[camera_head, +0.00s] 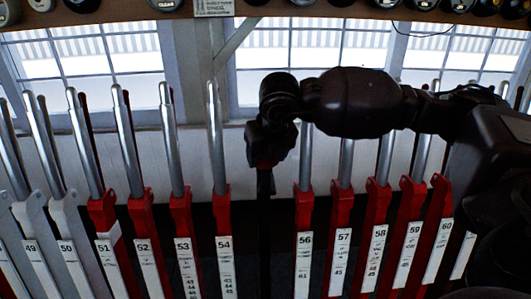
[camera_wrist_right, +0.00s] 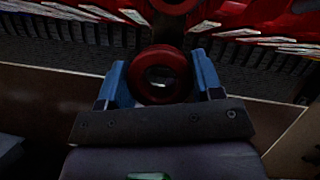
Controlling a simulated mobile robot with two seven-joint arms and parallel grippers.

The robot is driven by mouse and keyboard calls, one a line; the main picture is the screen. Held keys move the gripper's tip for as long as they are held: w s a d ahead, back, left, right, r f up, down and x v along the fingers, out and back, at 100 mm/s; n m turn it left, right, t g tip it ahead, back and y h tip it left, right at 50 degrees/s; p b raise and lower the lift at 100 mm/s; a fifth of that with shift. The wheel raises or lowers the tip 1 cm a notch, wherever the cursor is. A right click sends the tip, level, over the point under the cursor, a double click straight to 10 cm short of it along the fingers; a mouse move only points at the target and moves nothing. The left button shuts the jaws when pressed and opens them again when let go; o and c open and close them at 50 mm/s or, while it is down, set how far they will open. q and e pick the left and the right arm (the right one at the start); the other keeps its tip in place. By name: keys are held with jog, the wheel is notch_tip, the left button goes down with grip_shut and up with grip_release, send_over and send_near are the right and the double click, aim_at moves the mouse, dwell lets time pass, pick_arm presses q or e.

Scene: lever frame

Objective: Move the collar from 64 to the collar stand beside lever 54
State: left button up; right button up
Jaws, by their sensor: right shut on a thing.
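My right gripper (camera_wrist_right: 160,82) is shut on a red ring-shaped collar (camera_wrist_right: 160,74), which sits between its two blue fingers in the right wrist view. In the head view my right arm comes in from the right, and its dark gripper (camera_head: 268,158) hangs between levers 54 and 56. Only a dim red trace of the collar shows there. Lever 54 (camera_head: 222,200), with a red body and silver handle, stands just left of the gripper. A dark upright post (camera_head: 264,215) is directly below the gripper; I cannot tell whether the collar touches it. Lever 64 and my left gripper are out of view.
Lever 56 (camera_head: 304,225) stands close on the right of the gripper. More red levers, such as 53 (camera_head: 183,225) and 57 (camera_head: 342,230), line the row. White levers 49 and 50 (camera_head: 68,225) stand at the left. A shelf with round instruments (camera_head: 340,8) runs along the top.

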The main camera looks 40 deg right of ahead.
aim_at(267, 171)
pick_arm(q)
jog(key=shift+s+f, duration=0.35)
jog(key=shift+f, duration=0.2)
pick_arm(e)
jog(key=shift+f, duration=0.45)
pick_arm(q)
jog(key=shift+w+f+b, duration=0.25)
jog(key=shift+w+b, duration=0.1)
jog(key=shift+b, duration=0.25)
pick_arm(e)
jog(key=shift+f, duration=0.7)
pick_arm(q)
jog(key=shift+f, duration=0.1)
pick_arm(e)
jog(key=shift+f, duration=0.15)
jog(key=shift+f+b, duration=0.4)
jog(key=shift+f, duration=0.25)
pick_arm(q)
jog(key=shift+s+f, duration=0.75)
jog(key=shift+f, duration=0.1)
pick_arm(e)
jog(key=shift+f, duration=0.1)
pick_arm(q)
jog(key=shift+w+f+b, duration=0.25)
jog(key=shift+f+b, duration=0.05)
jog(key=shift+b, duration=0.05)
pick_arm(e)
jog(key=shift+f, duration=0.65)
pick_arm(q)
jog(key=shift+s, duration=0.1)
